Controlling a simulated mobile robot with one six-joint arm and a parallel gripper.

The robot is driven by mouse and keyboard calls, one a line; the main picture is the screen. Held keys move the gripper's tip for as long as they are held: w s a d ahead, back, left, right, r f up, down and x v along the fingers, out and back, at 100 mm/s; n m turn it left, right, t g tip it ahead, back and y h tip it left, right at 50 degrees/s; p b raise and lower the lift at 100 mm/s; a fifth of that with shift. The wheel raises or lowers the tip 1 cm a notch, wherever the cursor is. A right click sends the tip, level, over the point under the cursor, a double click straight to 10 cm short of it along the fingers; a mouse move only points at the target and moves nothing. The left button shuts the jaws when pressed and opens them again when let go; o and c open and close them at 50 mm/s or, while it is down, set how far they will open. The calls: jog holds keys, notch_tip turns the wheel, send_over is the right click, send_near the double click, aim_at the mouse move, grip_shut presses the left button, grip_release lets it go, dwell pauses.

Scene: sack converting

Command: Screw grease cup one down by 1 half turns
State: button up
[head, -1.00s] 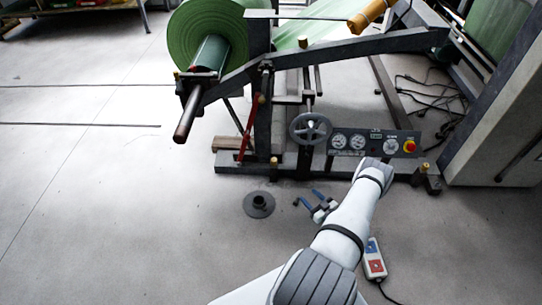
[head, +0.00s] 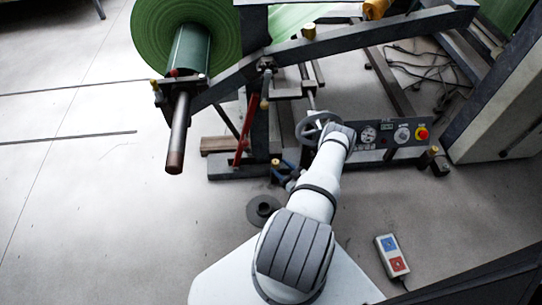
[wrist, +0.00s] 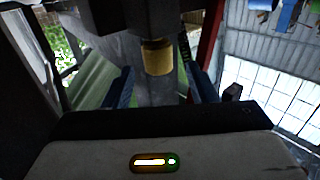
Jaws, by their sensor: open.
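A brass grease cup (wrist: 157,57) sits against a dark metal block in the wrist view, just beyond and between my fingertips. I cannot read a number on it. My gripper (wrist: 161,82) is open, with a blue finger on each side of the cup's line and a visible gap to both. In the head view my gripper (head: 286,176) is low at the front of the machine base, close to a brass cup (head: 275,166). Other brass cups show on the upper arm (head: 308,30) and at the base's right end (head: 440,166).
A handwheel (head: 318,129) and a gauge panel (head: 384,135) with a red button stand close to my forearm. A green roll (head: 190,40) with a protruding shaft (head: 179,135) is at left. A dark flanged disc (head: 264,210) and a pendant (head: 392,256) lie on the floor.

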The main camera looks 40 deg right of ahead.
aim_at(273, 160)
jog(key=w, duration=0.2)
jog(key=w+b, duration=0.1)
jog(key=w, duration=0.3)
jog(key=shift+a, duration=0.3)
jog(key=shift+s, duration=0.1)
jog(key=shift+c, duration=0.2)
jog(key=c, duration=0.9)
jog(key=shift+s+d, duration=0.15)
jog(key=shift+d, duration=0.1)
jog(key=shift+c, duration=0.2)
jog(key=shift+a+h, duration=0.15)
jog(key=shift+h, duration=0.25)
